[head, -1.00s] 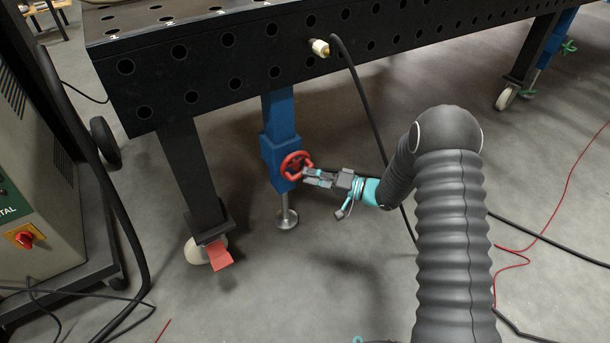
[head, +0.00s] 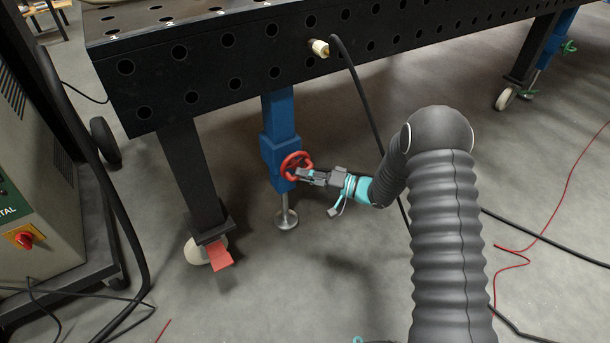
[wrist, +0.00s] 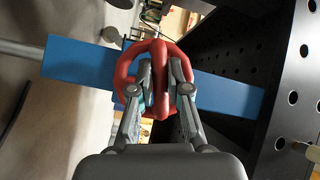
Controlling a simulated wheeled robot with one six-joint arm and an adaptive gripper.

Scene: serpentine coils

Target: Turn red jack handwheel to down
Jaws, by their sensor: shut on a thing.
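The red handwheel (head: 296,165) is on the front of the blue jack (head: 281,127) under the black table. In the wrist view the red handwheel (wrist: 127,77) fills the middle, in front of the blue jack column (wrist: 222,93). My gripper (head: 299,174) reaches it from the right, at the wheel's lower right. In the wrist view my gripper (wrist: 160,68) has a finger on each side of a red part of the wheel and is shut on it. The jack's round metal foot (head: 286,220) stands at the floor.
The black perforated table (head: 225,75) is above the jack. A black table leg with a white caster (head: 196,252) and red pedal (head: 220,260) stands to the left. A black hose (head: 362,105) hangs right of the jack. A welding machine (head: 35,170) stands at far left.

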